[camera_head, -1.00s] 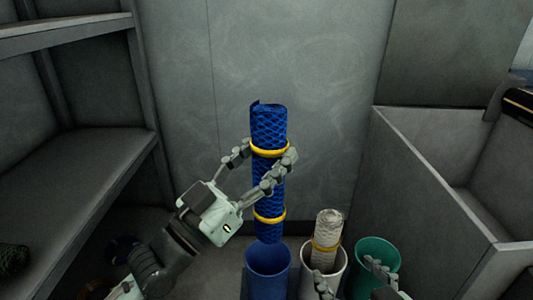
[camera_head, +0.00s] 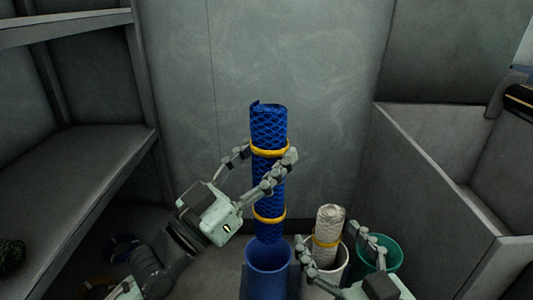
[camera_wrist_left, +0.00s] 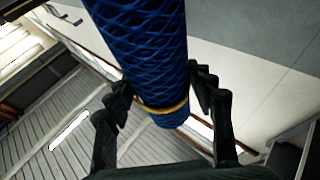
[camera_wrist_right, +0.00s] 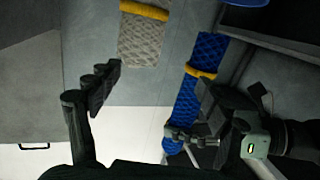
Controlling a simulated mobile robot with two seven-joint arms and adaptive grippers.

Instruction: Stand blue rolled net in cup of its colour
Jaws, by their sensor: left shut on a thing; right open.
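The blue rolled net (camera_head: 268,190) stands upright in my left gripper (camera_head: 270,165), with two yellow bands around it. The left gripper is shut on its upper part. The net also fills the middle of the left wrist view (camera_wrist_left: 150,60). In the head view its lower end overlaps the far rim of the blue cup (camera_head: 267,275); I cannot tell whether it is inside. My right gripper (camera_head: 335,255) is open at the lower right, in front of the white and green cups. The blue net also shows in the right wrist view (camera_wrist_right: 188,105), near the left gripper.
A white rolled net (camera_head: 328,228) with a yellow band stands in a white cup (camera_head: 340,272) right of the blue cup. A green cup (camera_head: 388,250) stands further right. A grey shelf (camera_head: 80,200) is at the left; a grey walled bin (camera_head: 430,190) is at the right.

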